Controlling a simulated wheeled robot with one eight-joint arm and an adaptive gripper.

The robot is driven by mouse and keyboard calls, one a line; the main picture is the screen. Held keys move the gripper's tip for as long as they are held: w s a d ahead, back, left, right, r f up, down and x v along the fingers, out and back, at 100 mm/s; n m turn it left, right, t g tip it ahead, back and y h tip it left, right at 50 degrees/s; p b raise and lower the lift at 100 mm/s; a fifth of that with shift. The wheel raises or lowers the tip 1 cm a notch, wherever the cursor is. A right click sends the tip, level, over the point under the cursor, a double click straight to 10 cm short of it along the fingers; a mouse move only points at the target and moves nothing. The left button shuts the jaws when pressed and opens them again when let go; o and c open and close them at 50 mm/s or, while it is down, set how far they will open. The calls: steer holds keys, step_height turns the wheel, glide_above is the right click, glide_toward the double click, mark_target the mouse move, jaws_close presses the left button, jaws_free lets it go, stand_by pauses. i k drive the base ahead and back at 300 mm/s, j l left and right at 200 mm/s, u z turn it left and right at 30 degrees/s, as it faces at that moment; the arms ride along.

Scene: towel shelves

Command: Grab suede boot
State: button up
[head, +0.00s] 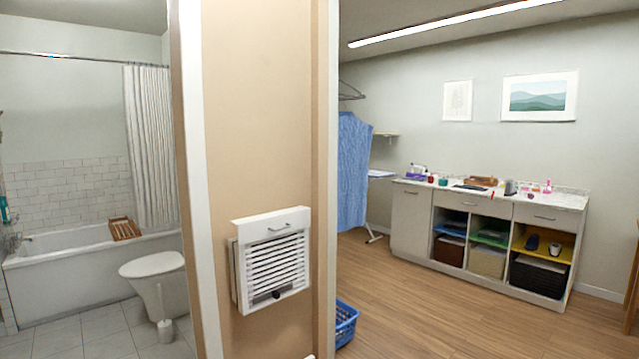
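I cannot make out a suede boot for certain. Two small dark items stand side by side on the yellow shelf (520,252) of the counter unit at right: a dark blue one (532,242) and a greyish one (555,249). They look like footwear, but are too small to tell. My gripper is not in view.
A wall end with a white louvred cabinet (270,262) stands close in front. A blue basket (346,323) sits on the floor behind its right edge. Open wood floor (440,310) leads to the counter unit (410,215). The bathroom at left has a toilet (157,285) and bathtub (70,270).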

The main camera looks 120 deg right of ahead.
mark_target(510, 190)
steer(key=z, duration=5.15)
steer(key=i+u, duration=0.25)
steer(key=i, duration=0.7)
steer(key=i+j, duration=0.1)
steer(key=i, duration=3.9)
steer(key=i+j, duration=0.1)
steer(key=i, duration=0.45)
steer(key=i+j, duration=0.1)
steer(key=i, duration=0.45)
steer(key=i+j+z, duration=0.1)
steer(key=i, duration=0.5)
